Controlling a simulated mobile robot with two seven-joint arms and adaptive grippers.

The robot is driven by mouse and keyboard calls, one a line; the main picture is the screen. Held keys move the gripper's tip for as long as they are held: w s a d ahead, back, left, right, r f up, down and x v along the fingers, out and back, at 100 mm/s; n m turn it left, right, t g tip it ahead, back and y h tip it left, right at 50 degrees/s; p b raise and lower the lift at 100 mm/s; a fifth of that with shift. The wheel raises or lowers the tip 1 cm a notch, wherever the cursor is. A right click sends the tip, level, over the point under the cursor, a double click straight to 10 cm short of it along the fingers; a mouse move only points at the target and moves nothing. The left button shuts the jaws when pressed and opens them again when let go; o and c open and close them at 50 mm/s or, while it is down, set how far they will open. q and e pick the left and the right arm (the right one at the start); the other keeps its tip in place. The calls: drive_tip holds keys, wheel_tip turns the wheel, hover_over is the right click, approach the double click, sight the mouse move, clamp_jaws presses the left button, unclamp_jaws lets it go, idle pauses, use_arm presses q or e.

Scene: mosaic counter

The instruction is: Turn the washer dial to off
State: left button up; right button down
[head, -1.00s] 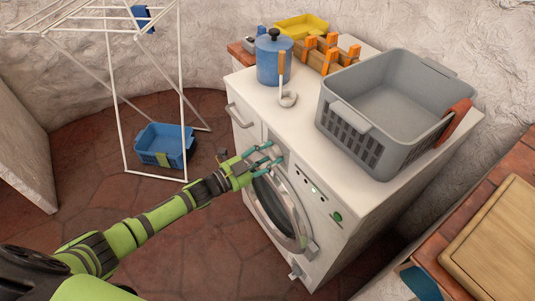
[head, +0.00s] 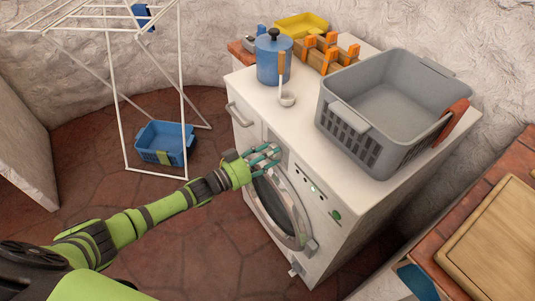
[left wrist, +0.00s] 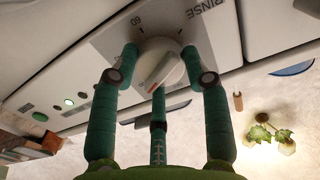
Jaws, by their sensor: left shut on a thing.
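The washer (head: 312,221) is white with a round door on its front. Its dial (left wrist: 160,62) is a white knob with a red mark, seen in the left wrist view on a grey panel (left wrist: 110,40) with the printed word RINSE. The red mark points toward the lower left of that picture. My left gripper (head: 266,158) is at the front of the washer, above the door; its teal fingers also show in the left wrist view (left wrist: 162,75), shut around the dial on both sides. In the head view the gripper hides the dial. My right gripper is not in view.
A grey basket (head: 345,130) with a red cloth (head: 454,121) stands on the washer top. A drying rack (head: 184,100) and a blue basket (head: 178,153) stand on the floor at left.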

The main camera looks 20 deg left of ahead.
use_arm(q)
drive_tip(key=n, duration=0.4)
drive_tip(key=n+b, duration=0.1)
drive_tip(key=n, duration=0.7)
drive_tip(key=shift+w+a+r, duration=0.15)
drive_tip(key=shift+w+r, duration=0.1)
drive_tip(key=shift+r, duration=0.15)
idle(0.3)
drive_tip(key=o, duration=1.2)
drive_tip(key=shift+c, duration=0.2)
drive_tip(key=shift+f+b, duration=0.2)
drive_tip(key=shift+b, duration=0.1)
drive_tip(key=shift+s+f, duration=0.1)
drive_tip(key=shift+s, duration=0.05)
